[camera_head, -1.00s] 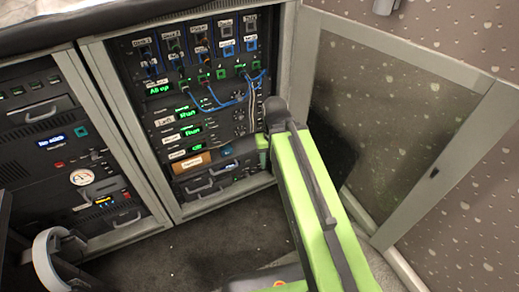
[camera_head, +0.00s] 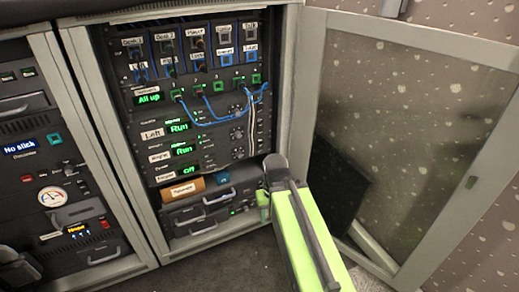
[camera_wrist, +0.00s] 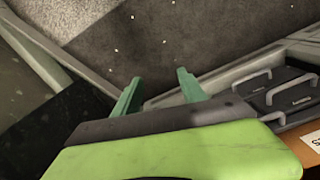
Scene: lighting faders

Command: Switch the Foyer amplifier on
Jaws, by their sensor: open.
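Three stacked amplifiers show in the head view. The upper two displays read "Run" (camera_head: 179,126). The lowest amplifier's display (camera_head: 189,168) reads "Off"; its label (camera_head: 163,174) is too small to read surely. Small buttons and round knobs lie to the right of the displays. My gripper (camera_head: 263,203) is low at the right front of the rack, below and right of the "Off" display, apart from the amplifiers. In the wrist view its two green fingers (camera_wrist: 158,88) are spread and empty over the floor. The amplifier panels do not show clearly there.
Blue cables (camera_head: 222,118) hang above the amplifiers. The glazed cabinet door (camera_head: 375,120) stands open at right. Another rack (camera_head: 50,170) is at left. Grey carpet (camera_head: 220,270) lies free in front.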

